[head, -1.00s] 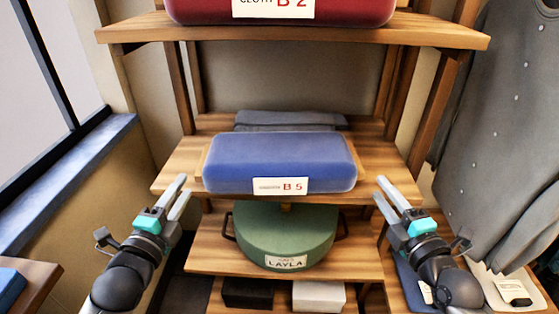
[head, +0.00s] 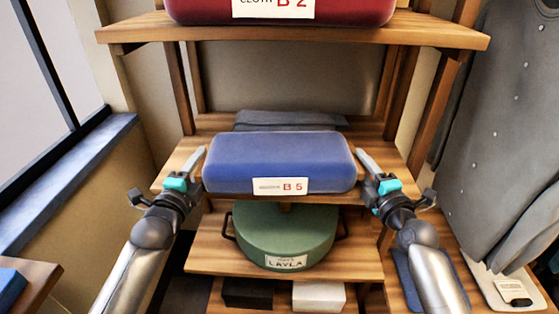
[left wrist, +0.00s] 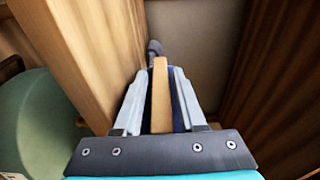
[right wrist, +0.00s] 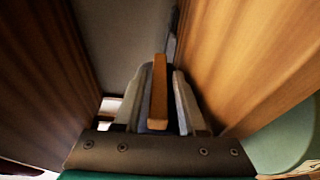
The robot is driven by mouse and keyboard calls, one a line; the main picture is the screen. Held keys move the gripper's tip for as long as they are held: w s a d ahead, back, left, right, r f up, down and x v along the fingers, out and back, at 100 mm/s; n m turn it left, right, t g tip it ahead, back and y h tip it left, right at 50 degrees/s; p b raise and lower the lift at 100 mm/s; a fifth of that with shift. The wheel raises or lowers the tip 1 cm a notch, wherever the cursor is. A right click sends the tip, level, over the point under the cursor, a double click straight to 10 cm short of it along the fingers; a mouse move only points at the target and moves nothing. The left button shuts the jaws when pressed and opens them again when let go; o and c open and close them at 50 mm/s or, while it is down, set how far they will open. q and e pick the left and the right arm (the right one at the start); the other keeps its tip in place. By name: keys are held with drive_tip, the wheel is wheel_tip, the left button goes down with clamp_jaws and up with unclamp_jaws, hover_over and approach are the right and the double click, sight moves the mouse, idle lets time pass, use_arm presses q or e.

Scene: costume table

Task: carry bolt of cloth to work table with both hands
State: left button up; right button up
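The blue bolt of cloth (head: 280,160), with a white "B 5" label, lies level on the middle wooden shelf (head: 172,178). A narrow wooden end piece of its board shows in the left wrist view (left wrist: 160,95) and in the right wrist view (right wrist: 158,95). My left gripper (head: 194,162) is at the bolt's left end and my right gripper (head: 366,162) at its right end. Both are open, with fingers on either side of the wooden end pieces and small gaps showing. I cannot identify the work table in view.
A red cloth bolt (head: 280,10) labelled "B 2" lies on the shelf above. Grey folded cloth (head: 290,119) is behind the blue bolt. A green round case (head: 285,235) sits on the shelf below. A grey garment (head: 500,150) hangs at right, and a wooden surface edge (head: 45,272) is at lower left.

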use_arm(q)
clamp_jaws()
use_arm(e)
clamp_jaws()
drive_tip(key=shift+f, duration=0.1)
idle(1.0)
use_arm(q)
drive_tip(key=shift+r, duration=0.3)
use_arm(e)
drive_tip(key=shift+r, duration=0.3)
